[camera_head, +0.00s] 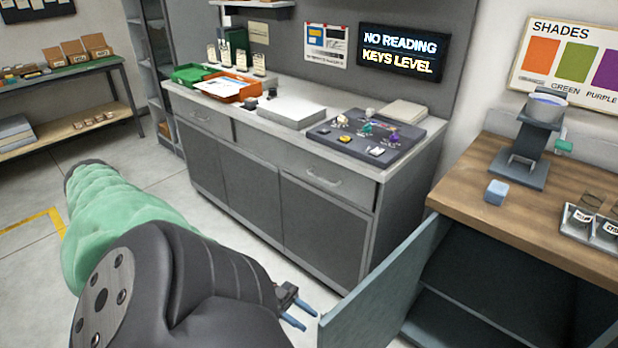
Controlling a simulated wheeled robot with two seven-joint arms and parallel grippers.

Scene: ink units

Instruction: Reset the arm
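My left arm comes in from the left with a green ribbed sleeve and a dark grey wrist, reaching across the lower part of the head view. My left gripper (309,320) is low in the middle, just left of an open blue-grey cabinet door (378,285). Its two blue fingers are apart, with nothing visible between them. Whether it touches the door cannot be told. My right arm and gripper do not show.
The grey counter (290,137) holds a dark key panel (375,137), a white slab (291,112), an orange tray (226,88) and a green tray (193,74). A wall display (400,50) reads "NO READING KEYS LEVEL".

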